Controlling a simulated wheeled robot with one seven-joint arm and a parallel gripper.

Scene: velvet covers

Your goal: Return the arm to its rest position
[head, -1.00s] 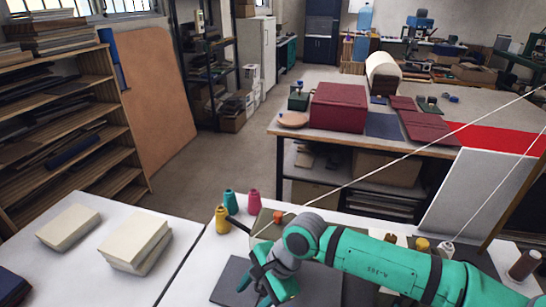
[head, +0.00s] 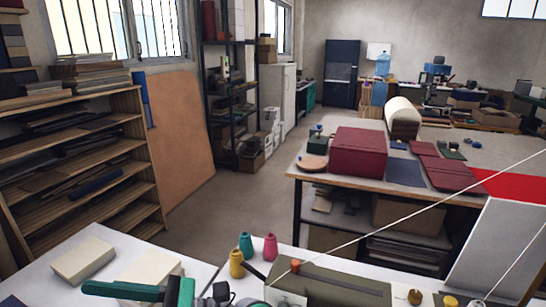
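Green and dark parts at the end of my arm (head: 130,291) show at the bottom edge of the head view, left of centre. They lie in front of the near white table and partly cover a cream block. The rest of the arm is cut off by the frame. I cannot make out both fingertips, so I cannot tell whether my gripper is open or shut, or whether it holds anything.
Yellow (head: 237,263), teal (head: 246,244) and pink (head: 270,247) thread cones stand on the near table beside an olive-grey box-like object (head: 335,287). A cream block (head: 84,261) lies left. Behind, a bench (head: 455,158) carries a maroon box (head: 359,152). Floor between shelves and bench is clear.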

